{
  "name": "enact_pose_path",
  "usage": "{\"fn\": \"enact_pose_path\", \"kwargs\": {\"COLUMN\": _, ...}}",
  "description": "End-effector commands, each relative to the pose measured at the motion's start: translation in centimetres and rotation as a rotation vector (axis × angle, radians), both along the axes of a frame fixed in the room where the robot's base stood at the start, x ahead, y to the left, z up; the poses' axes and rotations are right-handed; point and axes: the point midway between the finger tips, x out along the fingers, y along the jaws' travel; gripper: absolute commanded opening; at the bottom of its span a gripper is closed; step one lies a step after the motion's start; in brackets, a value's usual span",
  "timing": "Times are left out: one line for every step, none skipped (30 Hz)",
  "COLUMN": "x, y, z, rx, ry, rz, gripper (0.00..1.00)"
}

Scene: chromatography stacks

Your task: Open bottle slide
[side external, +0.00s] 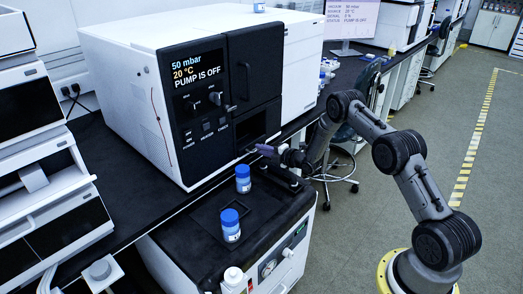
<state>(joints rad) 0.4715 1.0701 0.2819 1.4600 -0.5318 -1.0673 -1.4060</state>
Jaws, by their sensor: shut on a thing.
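The white machine (150,105) with a black front stands on the dark bench. A dark opening (256,128) is low on the right of its front, under a tall black door (252,68). The bottle slide (248,149) is at the lower edge of this opening and looks pushed in; its details are too small and dark to see. My gripper (264,150) reaches in from the right and is shut on the front of the slide. The fingers hide the part they hold.
Two blue-capped bottles, one nearer the machine (243,179) and one further forward (231,226), stand on the black-topped unit (185,235) in front. A white bottle (233,281) is at the bottom edge. White instruments (40,190) stand at left.

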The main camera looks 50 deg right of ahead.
Motion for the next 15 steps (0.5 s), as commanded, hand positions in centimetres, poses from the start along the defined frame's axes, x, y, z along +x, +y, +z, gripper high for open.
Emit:
{"fn": "enact_pose_path", "kwargs": {"x": -0.7, "y": -0.1, "z": 0.0, "rx": 0.001, "ry": 0.002, "rz": -0.002, "gripper": 0.0}}
{"fn": "enact_pose_path", "kwargs": {"x": -1.2, "y": -0.2, "z": 0.0, "rx": 0.001, "ry": 0.003, "rz": -0.002, "gripper": 0.0}}
{"fn": "enact_pose_path", "kwargs": {"x": -2.0, "y": -0.2, "z": -0.1, "rx": 0.001, "ry": 0.004, "rz": -0.002, "gripper": 0.0}}
{"fn": "enact_pose_path", "kwargs": {"x": -2.8, "y": -0.2, "z": -0.1, "rx": 0.001, "ry": 0.005, "rz": -0.003, "gripper": 0.0}}
{"fn": "enact_pose_path", "kwargs": {"x": -3.6, "y": -0.2, "z": 0.0, "rx": 0.002, "ry": 0.004, "rz": -0.005, "gripper": 0.0}}
{"fn": "enact_pose_path", "kwargs": {"x": -4.9, "y": -0.3, "z": 0.0, "rx": 0.001, "ry": 0.005, "rz": -0.005, "gripper": 0.0}}
{"fn": "enact_pose_path", "kwargs": {"x": -5.8, "y": -0.2, "z": -0.1, "rx": 0.002, "ry": 0.006, "rz": -0.005, "gripper": 0.0}}
{"fn": "enact_pose_path", "kwargs": {"x": -6.7, "y": -0.3, "z": -0.1, "rx": 0.002, "ry": 0.005, "rz": -0.006, "gripper": 0.0}}
{"fn": "enact_pose_path", "kwargs": {"x": -7.9, "y": -0.3, "z": -0.1, "rx": 0.002, "ry": 0.005, "rz": -0.006, "gripper": 0.0}}
{"fn": "enact_pose_path", "kwargs": {"x": -8.8, "y": -0.3, "z": -0.1, "rx": 0.002, "ry": 0.005, "rz": -0.007, "gripper": 0.0}}
{"fn": "enact_pose_path", "kwargs": {"x": -9.7, "y": -0.3, "z": 0.0, "rx": 0.002, "ry": 0.005, "rz": -0.006, "gripper": 0.0}}
{"fn": "enact_pose_path", "kwargs": {"x": -10.7, "y": -0.3, "z": -0.1, "rx": 0.001, "ry": 0.005, "rz": -0.006, "gripper": 0.0}}
{"fn": "enact_pose_path", "kwargs": {"x": -11.4, "y": -0.3, "z": -0.1, "rx": 0.002, "ry": 0.005, "rz": -0.007, "gripper": 0.0}}
{"fn": "enact_pose_path", "kwargs": {"x": -12.0, "y": -0.3, "z": -0.1, "rx": 0.001, "ry": 0.005, "rz": -0.005, "gripper": 0.0}}
{"fn": "enact_pose_path", "kwargs": {"x": -12.8, "y": -0.3, "z": -0.1, "rx": 0.0, "ry": 0.004, "rz": -0.005, "gripper": 0.0}}
